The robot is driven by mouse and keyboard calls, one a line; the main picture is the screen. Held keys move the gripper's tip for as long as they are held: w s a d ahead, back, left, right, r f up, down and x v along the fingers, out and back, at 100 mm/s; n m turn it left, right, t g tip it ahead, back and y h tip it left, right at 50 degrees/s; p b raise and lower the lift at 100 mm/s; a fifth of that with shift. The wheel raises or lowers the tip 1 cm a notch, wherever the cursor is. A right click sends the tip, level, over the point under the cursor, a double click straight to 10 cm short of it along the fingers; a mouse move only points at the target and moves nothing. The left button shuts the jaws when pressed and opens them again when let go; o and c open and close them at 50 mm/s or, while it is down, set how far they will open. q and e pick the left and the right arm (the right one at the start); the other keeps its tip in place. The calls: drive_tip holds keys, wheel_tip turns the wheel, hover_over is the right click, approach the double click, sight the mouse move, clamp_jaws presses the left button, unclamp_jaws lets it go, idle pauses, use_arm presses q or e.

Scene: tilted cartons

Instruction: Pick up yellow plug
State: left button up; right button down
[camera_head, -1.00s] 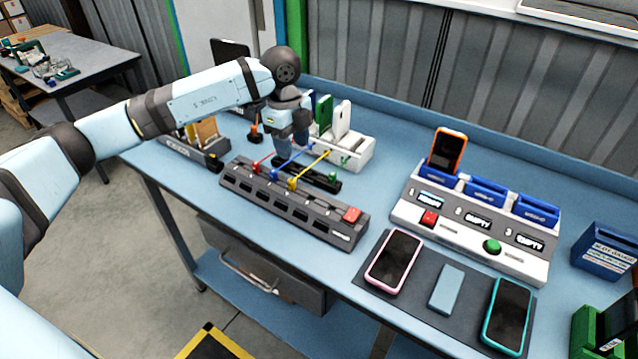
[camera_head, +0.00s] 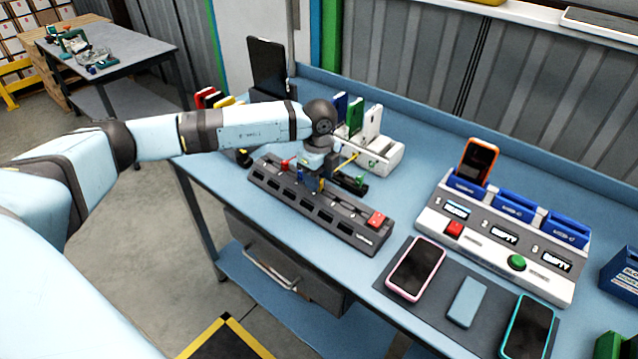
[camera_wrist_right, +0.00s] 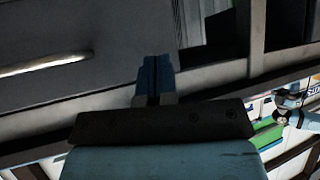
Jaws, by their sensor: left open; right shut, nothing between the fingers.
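The yellow plug (camera_head: 321,185) sits in the dark grey socket strip (camera_head: 345,227), partly hidden by my left gripper. Its yellow cable (camera_head: 347,161) runs up and right behind the gripper. My left gripper (camera_head: 319,178) is open, pointing down right at the yellow plug; I cannot tell whether the fingers touch it. A red plug (camera_head: 285,163) and a blue plug (camera_head: 300,175) stand in the strip to its left. My right gripper (camera_wrist_right: 155,78) is shut and empty in the right wrist view, away from the strip.
A black cable bar (camera_head: 348,183) with a green plug lies behind the strip. A white rack (camera_head: 383,153) stands behind. At right are a phone dock (camera_head: 490,242) and a dark mat (camera_head: 432,308) with phones. A red switch (camera_head: 376,219) is on the strip's right end.

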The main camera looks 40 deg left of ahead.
use_arm(q)
drive_tip(key=shift+f, duration=0.95)
drive_tip(key=shift+c, duration=0.5)
clamp_jaws()
drive_tip(key=shift+r, duration=0.1)
wheel_tip(320, 180, up, 20)
drive_tip(key=b, duration=0.1)
drive_tip(key=shift+r+p, duration=0.35)
drive_tip(key=shift+r, duration=0.35)
